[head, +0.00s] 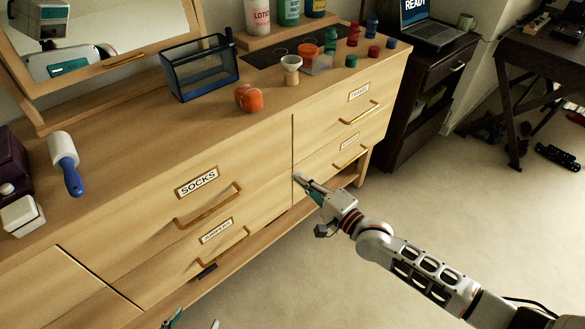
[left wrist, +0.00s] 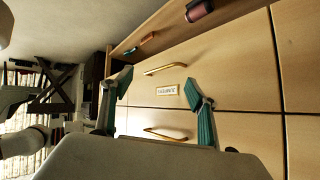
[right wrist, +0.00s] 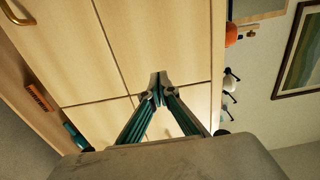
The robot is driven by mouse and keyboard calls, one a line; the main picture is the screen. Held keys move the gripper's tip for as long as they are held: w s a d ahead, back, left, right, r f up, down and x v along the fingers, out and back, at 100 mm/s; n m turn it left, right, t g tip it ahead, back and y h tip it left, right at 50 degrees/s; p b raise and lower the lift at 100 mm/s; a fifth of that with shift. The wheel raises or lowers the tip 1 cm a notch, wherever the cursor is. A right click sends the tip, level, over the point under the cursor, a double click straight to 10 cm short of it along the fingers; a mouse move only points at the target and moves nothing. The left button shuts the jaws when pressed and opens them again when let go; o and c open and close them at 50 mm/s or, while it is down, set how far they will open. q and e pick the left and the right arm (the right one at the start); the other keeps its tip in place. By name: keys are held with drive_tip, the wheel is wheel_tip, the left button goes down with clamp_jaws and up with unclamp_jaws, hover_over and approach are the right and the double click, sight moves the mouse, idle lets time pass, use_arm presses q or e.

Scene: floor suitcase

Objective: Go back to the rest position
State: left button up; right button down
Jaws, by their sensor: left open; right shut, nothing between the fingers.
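My right gripper (head: 308,184) is in front of the wooden dresser (head: 265,140), near the vertical gap between its left and right drawers. Its teal fingers meet at the tips in the right wrist view (right wrist: 158,88), with nothing between them. I cannot tell whether the tips touch the drawer front. Only the fingertips of my left gripper (head: 193,321) show at the bottom edge of the head view. In the left wrist view its fingers (left wrist: 158,95) are wide apart and empty, facing the drawer fronts. All drawers in view look closed.
On the dresser top are a lint roller (head: 66,163), a blue mesh basket (head: 200,72), an orange object (head: 249,98) and several small bottles. A laptop (head: 428,28) stands on a dark cabinet. Carpet (head: 440,200) at right is clear.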

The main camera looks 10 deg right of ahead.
use_arm(q)
drive_tip(key=shift+w+a+r, duration=0.15)
drive_tip(key=shift+r, duration=0.1)
use_arm(e)
drive_tip(key=v, duration=0.4)
drive_tip(key=shift+s+d, duration=0.1)
drive_tip(key=shift+s, duration=0.05)
drive_tip(key=shift+s, duration=0.1)
